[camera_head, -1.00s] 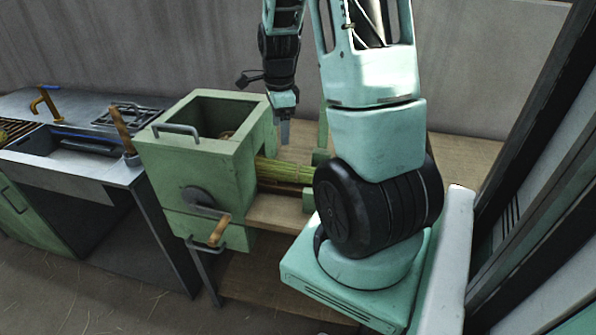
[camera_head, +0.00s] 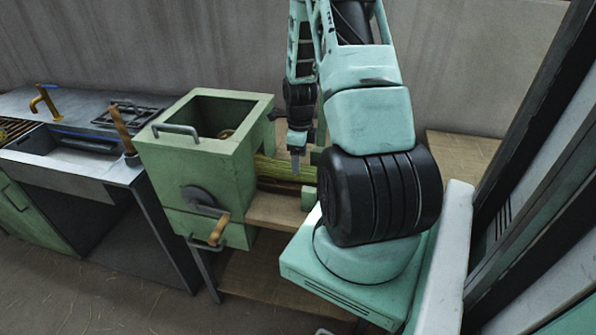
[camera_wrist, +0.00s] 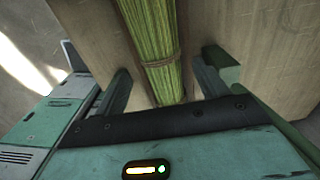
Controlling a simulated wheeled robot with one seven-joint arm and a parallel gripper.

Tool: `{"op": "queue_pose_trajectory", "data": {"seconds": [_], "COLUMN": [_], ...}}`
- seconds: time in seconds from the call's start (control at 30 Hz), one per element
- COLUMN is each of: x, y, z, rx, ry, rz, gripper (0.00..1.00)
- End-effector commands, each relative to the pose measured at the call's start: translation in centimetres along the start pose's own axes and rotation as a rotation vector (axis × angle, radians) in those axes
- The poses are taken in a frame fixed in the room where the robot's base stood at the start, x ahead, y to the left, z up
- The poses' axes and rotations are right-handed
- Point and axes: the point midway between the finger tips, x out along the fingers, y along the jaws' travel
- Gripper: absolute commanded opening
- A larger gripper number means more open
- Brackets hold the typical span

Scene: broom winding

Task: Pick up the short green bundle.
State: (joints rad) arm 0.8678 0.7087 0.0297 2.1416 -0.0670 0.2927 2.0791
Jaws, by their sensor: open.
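The green bundle (camera_head: 284,170) of long stalks lies level at the right side of the green box, partly hidden by my gripper and arm. It also shows in the wrist view (camera_wrist: 152,40), with a tie band around it near its close end. My gripper (camera_head: 296,166) is open and points down over the bundle. In the wrist view, its two fingers (camera_wrist: 163,80) stand apart on either side of the bundle's line, with a gap on both sides. I cannot tell how far the fingertips are above it.
The green box (camera_head: 200,160) has an open top, a handle and a side crank (camera_head: 218,228). It stands on a wooden bench (camera_head: 275,212). A green post stands close to the right of my gripper. A metal counter (camera_head: 70,170) with a sink is at the left.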

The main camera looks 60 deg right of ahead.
Motion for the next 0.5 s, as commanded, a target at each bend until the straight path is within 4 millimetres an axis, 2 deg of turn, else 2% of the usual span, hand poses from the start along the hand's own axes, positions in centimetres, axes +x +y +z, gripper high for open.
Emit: {"op": "queue_pose_trajectory", "data": {"seconds": [0.2, 0.5], "x": [1.1, 4.8], "y": [0.0, -0.1], "z": [0.1, 0.5], "rx": [-0.001, 0.000], "ry": [0.001, 0.001], "rz": [0.002, 0.002], "gripper": [0.73, 0.73]}}
